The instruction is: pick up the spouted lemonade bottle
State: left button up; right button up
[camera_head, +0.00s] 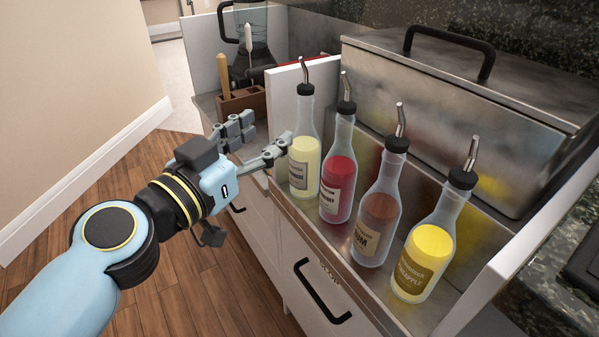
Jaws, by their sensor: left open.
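The spouted lemonade bottle (304,152) is the leftmost in a row of bottles. It stands upright, with pale yellow liquid, a pale label, a black cap and a metal spout. My left gripper (265,131) is open and empty, just left of this bottle. One fingertip is close to the bottle's left side; I cannot tell whether it touches. The other finger is farther back and left, and the bottle is not between them. My right gripper is not in view.
A red bottle (339,171), a brown one (378,208) and a yellow one (428,250) stand to the right, in a metal well. A lidded steel bin (455,105) is behind them. A wooden holder (243,101) with tools stands at the back left. Wooden floor lies at left.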

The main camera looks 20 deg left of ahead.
aim_at(301, 114)
pick_arm(q)
jog(key=x, duration=0.1)
jog(key=p+x, duration=0.1)
jog(key=x, duration=0.3)
jog(key=shift+d+f+p, duration=0.1)
jog(key=shift+f+p, duration=0.25)
jog(key=shift+f, duration=0.05)
jog(key=x, duration=0.3)
jog(key=p+x, duration=0.1)
jog(key=x, duration=0.1)
jog(key=shift+w+d+f, duration=0.1)
jog(key=shift+w+f, duration=0.15)
jog(key=shift+w, duration=0.1)
grip_shut()
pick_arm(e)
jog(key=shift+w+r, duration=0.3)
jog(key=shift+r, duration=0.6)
